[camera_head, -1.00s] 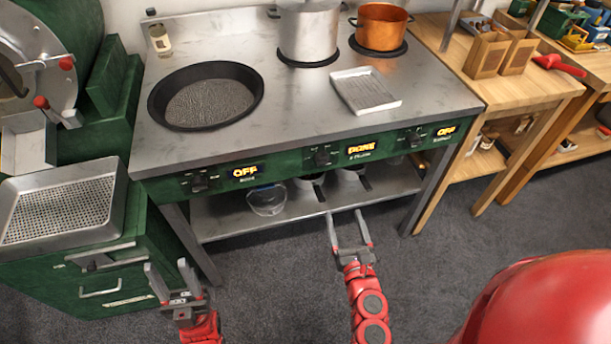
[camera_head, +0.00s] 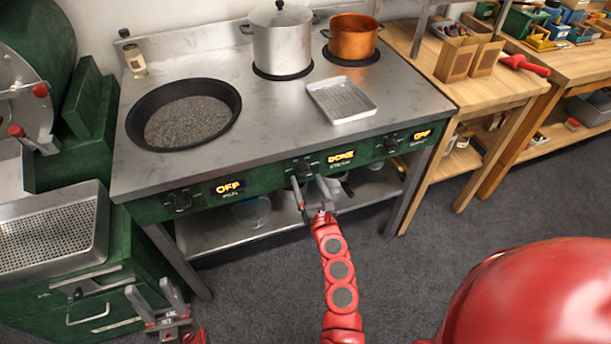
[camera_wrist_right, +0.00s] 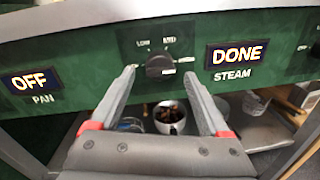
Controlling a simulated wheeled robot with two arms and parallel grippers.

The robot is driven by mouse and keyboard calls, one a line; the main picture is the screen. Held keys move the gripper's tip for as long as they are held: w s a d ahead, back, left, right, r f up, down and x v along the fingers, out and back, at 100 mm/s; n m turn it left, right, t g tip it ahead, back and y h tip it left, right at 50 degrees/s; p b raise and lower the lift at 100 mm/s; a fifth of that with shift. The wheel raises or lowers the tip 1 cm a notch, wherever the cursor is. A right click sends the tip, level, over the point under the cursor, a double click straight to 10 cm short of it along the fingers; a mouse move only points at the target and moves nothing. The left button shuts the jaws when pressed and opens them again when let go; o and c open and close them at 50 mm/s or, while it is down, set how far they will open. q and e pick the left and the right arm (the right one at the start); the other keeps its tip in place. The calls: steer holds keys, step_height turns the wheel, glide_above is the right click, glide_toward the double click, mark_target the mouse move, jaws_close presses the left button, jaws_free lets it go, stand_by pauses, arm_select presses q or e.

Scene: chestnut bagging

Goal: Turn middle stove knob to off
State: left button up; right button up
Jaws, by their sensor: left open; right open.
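The middle stove knob (camera_wrist_right: 160,66) is a dark round knob on the green front panel, with LOW and MED marks above it. The display (camera_wrist_right: 236,55) to its right reads DONE, over the word STEAM. In the head view the middle knob (camera_head: 304,168) is just beyond my right gripper (camera_head: 318,190). That gripper is open, and in the wrist view its fingers (camera_wrist_right: 160,85) point at the panel on either side of the knob, slightly below it. I cannot tell whether they touch it. My left gripper (camera_head: 155,300) is open and empty, low at the left by the green cabinet.
A left display (camera_head: 228,187) reads OFF, and so does the right one (camera_head: 422,134). A black pan (camera_head: 135,118), a steel pot (camera_head: 282,45), a copper pot (camera_head: 352,40) and a metal tray (camera_head: 342,98) stand on the stove top (camera_head: 260,120). A shelf (camera_head: 215,233) holds bowls below.

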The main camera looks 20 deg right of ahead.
mark_target(304, 171)
steer(key=shift+w, duration=1.15)
jaws_close()
